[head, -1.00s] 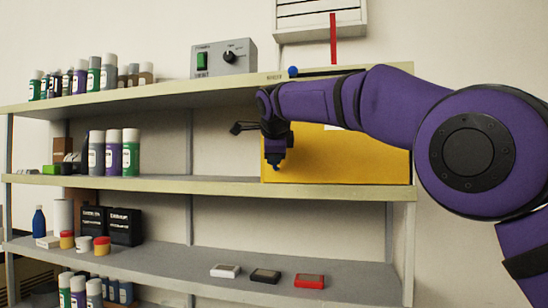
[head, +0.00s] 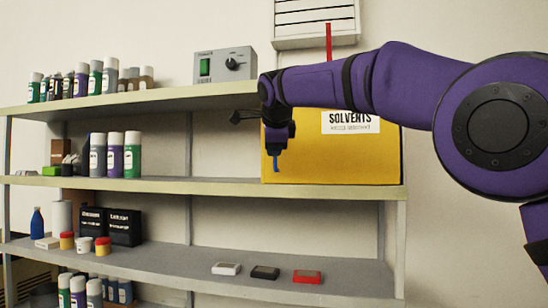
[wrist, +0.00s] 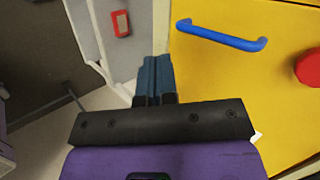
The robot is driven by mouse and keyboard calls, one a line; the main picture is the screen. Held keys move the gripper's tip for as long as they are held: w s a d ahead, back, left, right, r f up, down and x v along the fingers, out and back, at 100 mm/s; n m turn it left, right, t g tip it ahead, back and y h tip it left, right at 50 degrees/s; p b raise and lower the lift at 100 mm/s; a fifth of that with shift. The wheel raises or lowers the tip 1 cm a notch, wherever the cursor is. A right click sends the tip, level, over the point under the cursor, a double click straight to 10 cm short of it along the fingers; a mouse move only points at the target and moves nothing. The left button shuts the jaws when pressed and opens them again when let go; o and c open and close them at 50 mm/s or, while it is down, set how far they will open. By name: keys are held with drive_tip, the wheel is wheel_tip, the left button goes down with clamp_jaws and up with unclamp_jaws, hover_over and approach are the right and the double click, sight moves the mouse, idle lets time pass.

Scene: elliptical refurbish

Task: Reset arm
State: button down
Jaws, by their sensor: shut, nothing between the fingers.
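My gripper (head: 277,150) hangs pointing down in front of the left part of the yellow SOLVENTS cabinet (head: 340,165), on the middle shelf. In the wrist view its dark blue-grey fingers (wrist: 153,72) are together with nothing between them. The yellow face (wrist: 215,90) lies to their right, with a blue bar handle (wrist: 222,35) beyond the fingertips, apart from them. In the head view a thin blue piece shows just below the gripper; I cannot tell whether it is the handle. My purple arm hides the cabinet's top edge.
A grey control box (head: 224,66) stands on the top shelf near my arm, with bottles (head: 110,75) further left. White, black and red (head: 307,277) small boxes lie on the lower shelf. A red rod (head: 328,42) rises behind my arm.

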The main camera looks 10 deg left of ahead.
drive_tip(key=a+v, duration=0.1)
drive_tip(key=v, duration=0.5)
drive_tip(key=s+d+f+n+g+h, duration=0.1)
drive_tip(key=s+d+f+n, duration=0.25)
drive_tip(key=d, duration=0.65)
drive_tip(key=s+d+f+n, duration=0.2)
drive_tip(key=s+d, duration=0.3)
drive_tip(key=d, duration=0.6)
drive_tip(key=s+d+f+n+g+h, duration=0.15)
drive_tip(key=s+d, duration=0.25)
drive_tip(key=d, duration=0.6)
drive_tip(key=s+d+f+n, duration=0.4)
drive_tip(key=s+d+f, duration=0.2)
drive_tip(key=s+f, duration=0.5)
drive_tip(key=s+d+f+n+g, duration=0.1)
drive_tip(key=s+d+f+n, duration=0.3)
drive_tip(key=s+d+f, duration=0.3)
drive_tip(key=s+f, duration=0.4)
drive_tip(key=s, duration=0.1)
drive_tip(key=shift+s, duration=0.4)
drive_tip(key=c, duration=1.8)
unclamp_jaws()
drive_tip(key=shift+f, duration=0.1)
drive_tip(key=shift+c, duration=0.2)
